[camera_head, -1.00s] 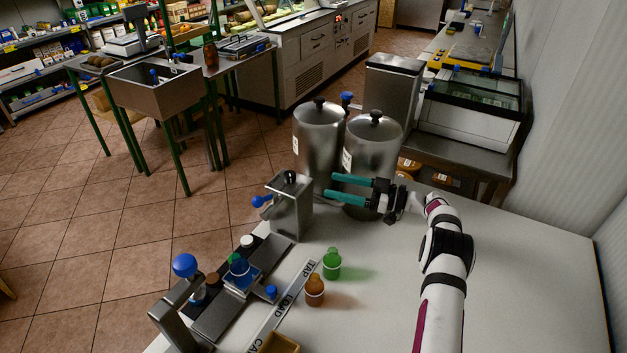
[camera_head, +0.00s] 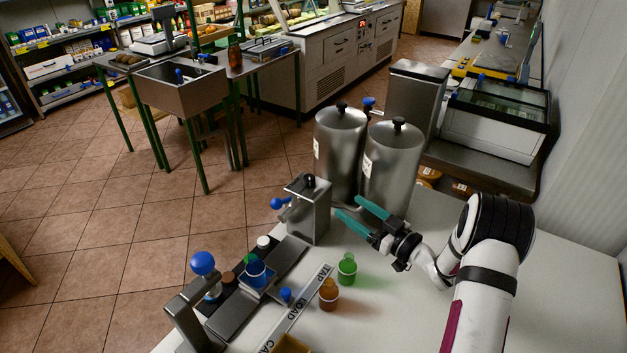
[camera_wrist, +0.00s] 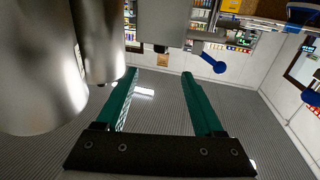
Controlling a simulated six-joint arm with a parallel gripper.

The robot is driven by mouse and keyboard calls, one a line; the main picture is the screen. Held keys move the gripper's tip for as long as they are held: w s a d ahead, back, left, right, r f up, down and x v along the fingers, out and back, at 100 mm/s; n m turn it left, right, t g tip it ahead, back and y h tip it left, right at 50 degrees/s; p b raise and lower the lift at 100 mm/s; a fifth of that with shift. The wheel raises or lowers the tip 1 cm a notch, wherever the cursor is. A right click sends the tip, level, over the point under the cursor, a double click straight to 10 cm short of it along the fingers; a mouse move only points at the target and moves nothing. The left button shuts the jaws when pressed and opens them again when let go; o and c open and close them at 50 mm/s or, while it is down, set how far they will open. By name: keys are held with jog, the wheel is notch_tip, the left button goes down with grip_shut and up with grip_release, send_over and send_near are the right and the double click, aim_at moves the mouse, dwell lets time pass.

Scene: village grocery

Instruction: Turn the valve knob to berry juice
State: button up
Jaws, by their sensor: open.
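Two steel juice tanks with black top knobs stand at the back, the left tank (camera_head: 340,150) and the right tank (camera_head: 390,165); their labels are too small to read. A grey metal tap box (camera_head: 309,212) stands left of my gripper, with a black knob (camera_head: 310,182) on top and a blue ball-ended lever (camera_head: 279,203) on its left side. The blue lever also shows in the wrist view (camera_wrist: 217,66). I cannot tell which knob is the valve knob or where it is set. My gripper (camera_head: 350,206) is open and empty, its teal fingers pointing at the tap box, apart from it.
On the front table are a green bottle (camera_head: 347,270), an orange-brown bottle (camera_head: 328,294), a labelled strip (camera_head: 300,305) and a dark rail with a blue bottle (camera_head: 255,272). A blue-balled press (camera_head: 203,264) stands front left. The white tabletop (camera_head: 395,310) is clear at right front.

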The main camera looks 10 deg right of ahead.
aim_at(313, 182)
jog(key=x, duration=1.5)
jog(key=shift+w+a, duration=0.2)
jog(key=shift+a, duration=0.05)
jog(key=shift+c, duration=0.2)
grip_shut()
